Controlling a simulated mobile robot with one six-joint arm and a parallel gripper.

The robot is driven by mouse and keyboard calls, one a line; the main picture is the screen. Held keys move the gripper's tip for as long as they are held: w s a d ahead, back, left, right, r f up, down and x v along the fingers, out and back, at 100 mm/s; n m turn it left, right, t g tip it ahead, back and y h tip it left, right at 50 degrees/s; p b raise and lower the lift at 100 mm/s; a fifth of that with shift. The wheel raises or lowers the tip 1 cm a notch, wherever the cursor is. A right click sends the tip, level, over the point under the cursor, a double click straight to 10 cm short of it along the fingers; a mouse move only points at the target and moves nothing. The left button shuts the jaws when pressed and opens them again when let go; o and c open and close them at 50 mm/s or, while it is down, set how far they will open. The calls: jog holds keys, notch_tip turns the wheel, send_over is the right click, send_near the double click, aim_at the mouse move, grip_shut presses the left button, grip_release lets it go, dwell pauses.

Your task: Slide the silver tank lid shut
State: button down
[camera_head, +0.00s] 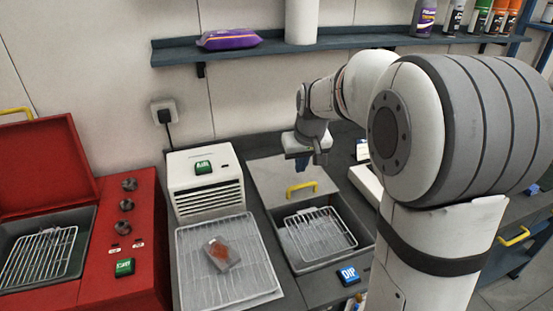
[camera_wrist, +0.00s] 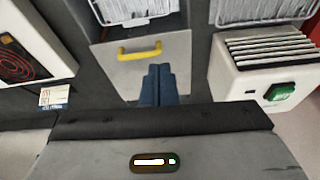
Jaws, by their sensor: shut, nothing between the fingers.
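The silver tank lid (camera_head: 270,178) is slid back, leaving the front of the tank open with a wire rack (camera_head: 320,232) inside. A yellow handle (camera_head: 301,187) stands near the lid's front edge. The lid (camera_wrist: 120,78) and handle (camera_wrist: 140,50) also show in the wrist view. My gripper (camera_head: 303,165) is over the rear part of the lid, behind the handle. Its blue fingers (camera_wrist: 158,82) are shut and empty, just beside the handle's right end in the wrist view. I cannot tell whether they touch the lid.
A white vented unit (camera_head: 205,185) and a mesh tray (camera_head: 228,285) holding a small block (camera_head: 223,254) stand left of the tank. A red box with an open lid (camera_head: 40,165) is further left. A blue DIP button (camera_head: 348,275) is in front. A shelf (camera_head: 290,47) runs above.

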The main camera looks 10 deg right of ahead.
send_near(285, 184)
jog(key=shift+n, duration=0.4)
jog(key=p+x, duration=0.2)
jog(key=x, duration=0.2)
jog(key=shift+f, duration=0.3)
jog(key=s, duration=0.1)
jog(key=s+p, duration=0.1)
jog(key=s+r, duration=0.1)
jog(key=shift+s+d, duration=0.1)
jog(key=shift+d, duration=0.3)
jog(key=shift+s+f+p, duration=0.15)
jog(key=shift+s+p, duration=0.15)
jog(key=shift+p, duration=0.05)
